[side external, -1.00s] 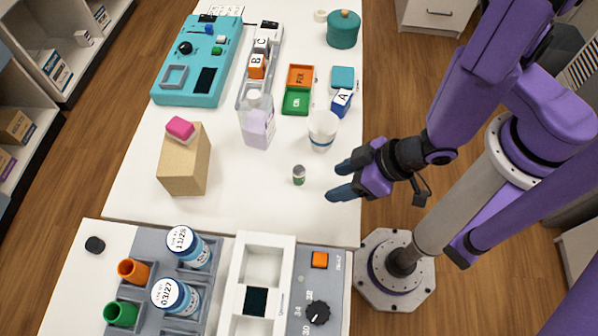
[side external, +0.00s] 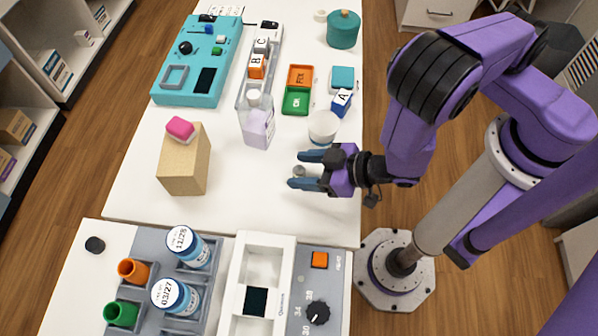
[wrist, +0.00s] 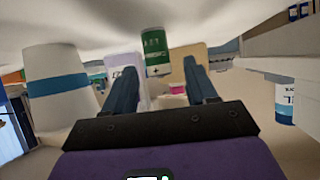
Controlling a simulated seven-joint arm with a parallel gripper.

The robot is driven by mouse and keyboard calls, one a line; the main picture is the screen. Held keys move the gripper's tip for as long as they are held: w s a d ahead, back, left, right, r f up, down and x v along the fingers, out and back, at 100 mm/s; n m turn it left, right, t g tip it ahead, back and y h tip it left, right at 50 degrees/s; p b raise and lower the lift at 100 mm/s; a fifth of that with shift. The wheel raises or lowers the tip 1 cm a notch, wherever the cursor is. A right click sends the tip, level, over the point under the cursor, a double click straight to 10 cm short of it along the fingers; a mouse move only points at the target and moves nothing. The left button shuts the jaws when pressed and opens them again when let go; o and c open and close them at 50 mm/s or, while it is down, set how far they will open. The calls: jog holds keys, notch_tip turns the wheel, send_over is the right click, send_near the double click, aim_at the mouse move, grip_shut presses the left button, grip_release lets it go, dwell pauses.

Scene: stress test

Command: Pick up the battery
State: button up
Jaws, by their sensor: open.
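The battery (side external: 299,171) is a small upright cylinder on the white table, partly hidden by my gripper in the side view. In the wrist view the battery (wrist: 156,50) shows a green label with a plus sign and a pale band, between and beyond my fingertips. My gripper (side external: 302,169) is open and low over the table, its two blue fingers pointing left on either side of the battery. It also shows in the wrist view (wrist: 160,72). I cannot tell whether either finger touches the battery.
A white cup (side external: 322,127) with a blue band stands close beside my gripper. A lilac bottle (side external: 257,128) and a tan block (side external: 184,162) with a pink piece (side external: 180,128) stand further left. A grey rack (side external: 205,286) is at the front. Table between block and battery is clear.

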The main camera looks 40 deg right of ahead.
jog(key=shift+x, duration=0.85)
jog(key=c, duration=1.1)
grip_shut()
jog(key=shift+r, duration=0.15)
